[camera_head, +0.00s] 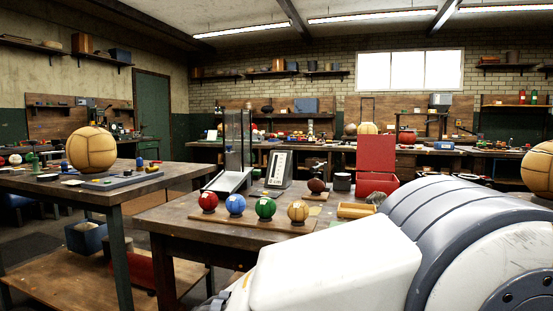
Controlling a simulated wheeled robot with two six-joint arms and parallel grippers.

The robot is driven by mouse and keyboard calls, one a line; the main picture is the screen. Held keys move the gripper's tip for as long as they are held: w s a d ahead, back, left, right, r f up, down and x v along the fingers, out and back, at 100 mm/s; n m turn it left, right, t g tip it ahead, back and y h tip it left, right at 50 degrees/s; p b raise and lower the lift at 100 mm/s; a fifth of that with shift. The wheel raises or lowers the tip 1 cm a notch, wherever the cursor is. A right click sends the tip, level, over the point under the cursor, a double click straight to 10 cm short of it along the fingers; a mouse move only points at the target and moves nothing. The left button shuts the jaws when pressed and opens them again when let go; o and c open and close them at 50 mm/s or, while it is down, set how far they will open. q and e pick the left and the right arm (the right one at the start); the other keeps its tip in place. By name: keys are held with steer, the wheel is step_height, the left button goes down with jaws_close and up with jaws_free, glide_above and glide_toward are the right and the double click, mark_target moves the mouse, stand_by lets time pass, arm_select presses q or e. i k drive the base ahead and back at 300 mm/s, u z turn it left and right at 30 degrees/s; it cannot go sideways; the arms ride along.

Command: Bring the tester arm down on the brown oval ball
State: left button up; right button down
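The brown oval ball (317,185) is small in the head view, on the near workbench, behind the row of coloured balls. A small dark fixture, which looks like the tester arm (316,166), shows just above and behind it. Whether it touches the ball is too small to tell. A large white and grey part of my own body fills the lower right. Neither gripper shows in this view.
Red (208,201), blue (235,205), green (265,208) and tan (298,211) balls line the workbench (190,226) front. A clear upright panel (238,138), a framed sign (278,169) and an open red box (376,184) stand behind. Another table (100,196) is left.

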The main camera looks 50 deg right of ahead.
mark_target(313, 171)
steer(key=z, duration=0.1)
steer(key=i, duration=0.65)
steer(key=z, duration=0.7)
steer(key=i, duration=0.5)
steer(key=z, duration=0.5)
